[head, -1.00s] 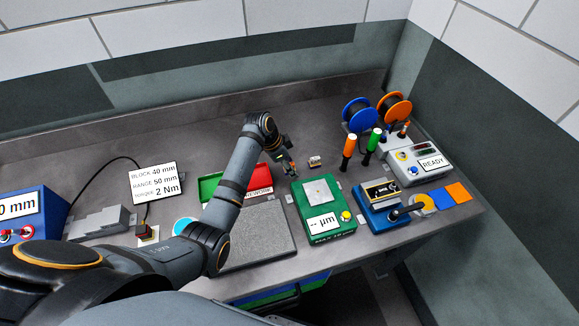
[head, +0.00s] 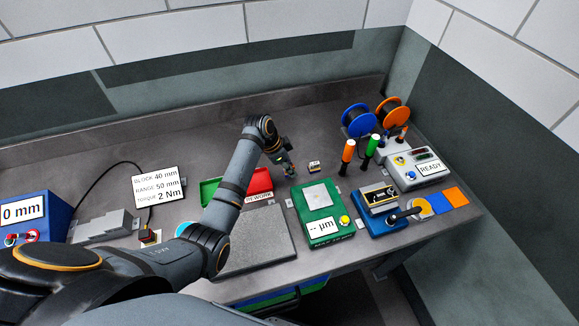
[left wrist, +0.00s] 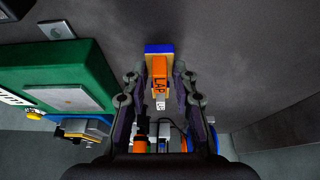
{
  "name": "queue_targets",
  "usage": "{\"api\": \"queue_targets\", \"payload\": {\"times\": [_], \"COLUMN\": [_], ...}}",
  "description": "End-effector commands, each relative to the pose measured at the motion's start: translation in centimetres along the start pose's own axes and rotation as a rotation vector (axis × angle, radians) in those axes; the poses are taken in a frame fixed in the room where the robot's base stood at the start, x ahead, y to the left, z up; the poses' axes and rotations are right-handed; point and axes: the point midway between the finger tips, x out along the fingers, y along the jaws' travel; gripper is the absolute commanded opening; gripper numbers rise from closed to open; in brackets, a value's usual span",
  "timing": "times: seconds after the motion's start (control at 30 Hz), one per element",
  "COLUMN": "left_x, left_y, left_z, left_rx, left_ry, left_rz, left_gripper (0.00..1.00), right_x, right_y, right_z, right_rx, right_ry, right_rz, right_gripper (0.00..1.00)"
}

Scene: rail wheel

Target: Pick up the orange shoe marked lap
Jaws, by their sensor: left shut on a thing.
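The orange shoe (left wrist: 160,72) shows in the left wrist view with "LAP" in dark letters and a blue end. It sits between the two fingers of my left gripper (left wrist: 160,88), which is shut on it. In the head view my left gripper (head: 290,171) is low over the bench, behind the green gauge box and right of the red bin. The shoe is too small there to make out clearly. My right gripper is in neither view.
The green gauge box (head: 320,229), blue fixture (head: 383,219), orange handle (head: 347,151) and green handle (head: 371,146) are nearby. A red bin (head: 259,181) lies left. The bench behind the gripper is clear.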

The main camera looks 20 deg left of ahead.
Motion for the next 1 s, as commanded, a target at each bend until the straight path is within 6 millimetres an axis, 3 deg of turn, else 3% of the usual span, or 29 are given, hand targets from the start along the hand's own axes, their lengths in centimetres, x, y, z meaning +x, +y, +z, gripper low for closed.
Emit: {"api": "queue_targets", "payload": {"times": [0.03, 0.1, 0.3, 0.4, 0.7, 1.0], "left_x": [-1.7, -3.1, -6.7, -7.6, -10.9, -11.9], "left_y": [0.0, 0.2, 3.3, 5.1, 11.7, 13.7], "left_z": [-0.8, -1.3, -2.0, -2.0, -1.6, -1.5], "left_rx": [0.0, -0.001, 0.0, 0.001, -0.002, -0.001], "left_ry": [0.001, 0.0, 0.0, 0.004, 0.004, 0.001], "left_rz": [0.0, 0.002, 0.003, -0.002, 0.001, 0.0], "left_gripper": [0.01, 0.01, 0.01, 0.01, 0.01, 0.01], "right_x": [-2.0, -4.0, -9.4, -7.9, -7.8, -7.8], "right_y": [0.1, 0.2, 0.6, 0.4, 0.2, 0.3], "right_z": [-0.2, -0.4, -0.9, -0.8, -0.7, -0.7], "right_rx": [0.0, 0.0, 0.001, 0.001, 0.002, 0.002], "right_ry": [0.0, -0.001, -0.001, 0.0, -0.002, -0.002], "right_rz": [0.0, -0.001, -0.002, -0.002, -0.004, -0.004], "right_gripper": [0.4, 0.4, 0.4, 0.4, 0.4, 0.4]}}
